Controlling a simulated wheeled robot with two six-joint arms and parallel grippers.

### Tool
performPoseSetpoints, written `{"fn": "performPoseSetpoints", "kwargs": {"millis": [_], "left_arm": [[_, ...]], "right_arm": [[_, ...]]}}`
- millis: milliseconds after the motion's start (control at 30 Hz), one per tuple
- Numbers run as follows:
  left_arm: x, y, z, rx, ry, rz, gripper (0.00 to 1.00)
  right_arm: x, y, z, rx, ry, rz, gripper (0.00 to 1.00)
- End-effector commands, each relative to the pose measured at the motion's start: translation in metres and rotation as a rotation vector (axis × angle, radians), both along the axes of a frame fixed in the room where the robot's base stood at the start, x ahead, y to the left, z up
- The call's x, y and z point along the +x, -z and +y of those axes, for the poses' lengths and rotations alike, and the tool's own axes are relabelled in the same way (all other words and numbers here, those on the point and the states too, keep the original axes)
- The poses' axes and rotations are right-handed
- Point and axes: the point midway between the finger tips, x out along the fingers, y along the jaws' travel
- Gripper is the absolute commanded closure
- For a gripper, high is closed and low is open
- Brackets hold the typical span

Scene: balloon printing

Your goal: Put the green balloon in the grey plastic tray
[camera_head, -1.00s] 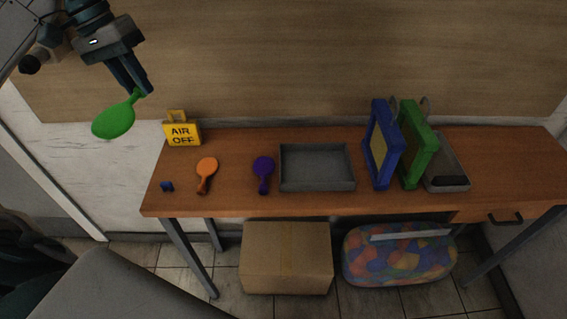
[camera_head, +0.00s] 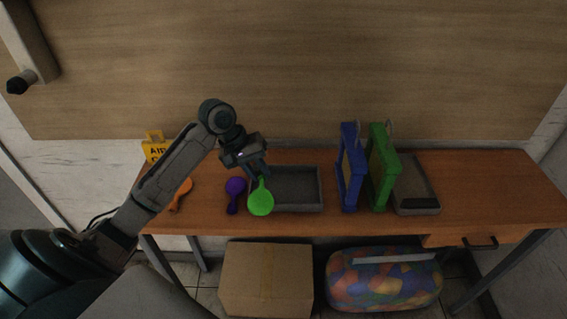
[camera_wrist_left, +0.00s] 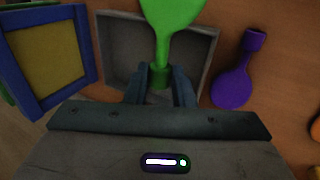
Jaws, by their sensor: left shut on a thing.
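The green balloon (camera_head: 260,201) hangs from my left gripper (camera_head: 261,178), which is shut on its neck. In the head view the balloon overlaps the left part of the grey plastic tray (camera_head: 314,207). In the left wrist view the balloon (camera_wrist_left: 170,14) shows between my left fingers (camera_wrist_left: 160,80), with the tray (camera_wrist_left: 108,48) beneath. The balloon appears held above the tray; its exact height cannot be told. The tray looks empty where it shows. My right gripper is not in view.
A purple balloon (camera_head: 235,188) lies left of the tray and an orange balloon (camera_head: 182,190) further left. A blue frame (camera_head: 348,172) and a green frame (camera_head: 380,170) stand to the right, beside another grey tray (camera_head: 428,172). A yellow sign (camera_head: 153,150) stands at the back left.

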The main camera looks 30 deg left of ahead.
Motion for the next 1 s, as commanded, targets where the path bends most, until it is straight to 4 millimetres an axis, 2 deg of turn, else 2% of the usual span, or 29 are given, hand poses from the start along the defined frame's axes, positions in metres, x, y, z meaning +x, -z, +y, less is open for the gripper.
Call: {"fn": "performPoseSetpoints", "kwargs": {"millis": [300, 433, 533, 667, 867, 1000], "left_arm": [[0.081, 0.002, -0.004, -0.006, 0.0, 0.002, 0.96], [0.104, 0.006, -0.003, -0.003, 0.002, 0.003, 0.96], [0.114, 0.008, -0.004, -0.003, 0.003, 0.002, 0.96], [0.117, 0.012, -0.003, 0.001, 0.002, 0.003, 0.96], [0.116, 0.036, -0.004, -0.001, 0.003, 0.006, 0.96], [0.117, 0.046, -0.003, 0.001, 0.003, 0.002, 0.96]], "right_arm": [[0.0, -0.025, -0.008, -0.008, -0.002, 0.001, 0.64], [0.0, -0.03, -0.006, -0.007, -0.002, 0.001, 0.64], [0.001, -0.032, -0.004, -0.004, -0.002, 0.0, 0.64], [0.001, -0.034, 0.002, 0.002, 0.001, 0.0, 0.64], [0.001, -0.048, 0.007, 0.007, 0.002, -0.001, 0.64], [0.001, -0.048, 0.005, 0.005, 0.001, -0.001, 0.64]]}}
